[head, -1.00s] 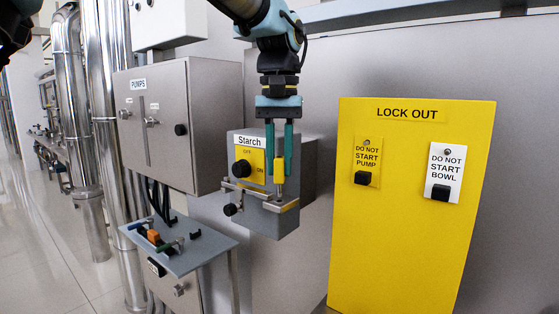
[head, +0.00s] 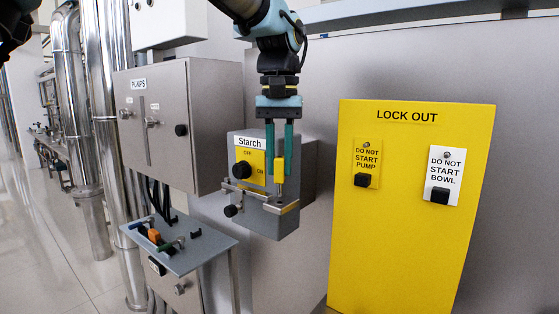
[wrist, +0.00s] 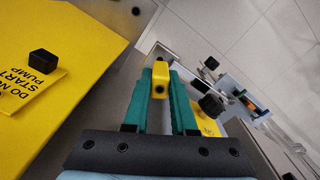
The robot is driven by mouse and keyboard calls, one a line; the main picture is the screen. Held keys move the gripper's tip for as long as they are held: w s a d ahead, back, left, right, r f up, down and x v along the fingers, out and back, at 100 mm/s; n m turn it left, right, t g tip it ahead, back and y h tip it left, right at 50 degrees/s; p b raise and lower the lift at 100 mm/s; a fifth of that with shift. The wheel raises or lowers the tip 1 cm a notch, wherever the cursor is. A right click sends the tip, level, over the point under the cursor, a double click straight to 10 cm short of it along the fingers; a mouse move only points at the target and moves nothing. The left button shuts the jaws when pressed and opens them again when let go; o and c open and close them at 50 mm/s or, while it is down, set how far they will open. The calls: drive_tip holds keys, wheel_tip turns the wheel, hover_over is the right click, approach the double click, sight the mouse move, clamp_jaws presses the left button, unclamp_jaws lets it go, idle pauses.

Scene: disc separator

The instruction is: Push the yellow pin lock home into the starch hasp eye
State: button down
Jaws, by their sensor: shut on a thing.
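The yellow pin lock (head: 279,172) stands upright, its yellow body between my fingertips and its metal shank pointing down at the hasp. My gripper (head: 279,170) points down and is shut on it; the wrist view also shows the yellow lock (wrist: 160,78) between the teal fingers. The starch hasp (head: 262,199) is a metal bar across the front of the grey Starch box (head: 275,222). The shank's lower end is at the right part of the hasp. I cannot tell how deep it sits in the eye.
A black knob on a yellow OFF/ON plate (head: 257,159) is just left of my fingers. The yellow LOCK OUT board (head: 408,250) with two hanging tags stands at right. A grey shelf (head: 205,252) with small coloured items is lower left, below the PUMPS cabinet (head: 195,90).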

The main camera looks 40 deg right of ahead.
sight(279, 182)
drive_tip(key=shift+f+b, duration=0.4)
drive_tip(key=shift+f, duration=0.35)
drive_tip(key=shift+f, duration=0.2)
drive_tip(key=shift+f, duration=0.2)
drive_tip(key=shift+f+b, duration=0.8)
drive_tip(key=shift+f, duration=0.25)
drive_tip(key=c, duration=0.7)
unclamp_jaws()
drive_tip(key=shift+o, duration=0.2)
drive_tip(key=shift+r, duration=0.1)
